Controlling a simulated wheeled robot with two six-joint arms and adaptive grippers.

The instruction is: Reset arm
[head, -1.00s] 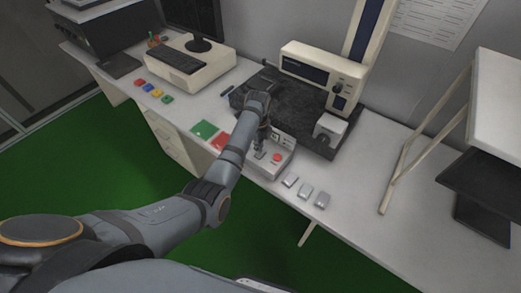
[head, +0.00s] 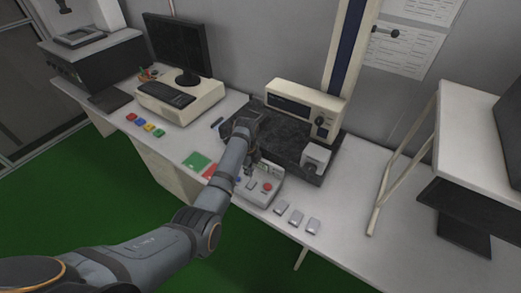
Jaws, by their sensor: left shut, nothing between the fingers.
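My left arm comes in from the lower left, and its gripper (head: 252,160) is over the light grey control box (head: 262,190) at the table's front edge. The gripper is small and partly hidden by my own wrist; its fingers look shut with nothing held. The control box has a red button (head: 267,186) on its right side and a blue spot on its left. I cannot tell whether the fingertips touch the box. My right gripper is not in view.
A black slab (head: 283,137) with a beige measuring machine (head: 300,103) stands behind the box. Several small grey blocks (head: 297,217) lie to its right. Green (head: 196,161) and red (head: 209,171) plates lie left. A computer (head: 181,97) stands further left.

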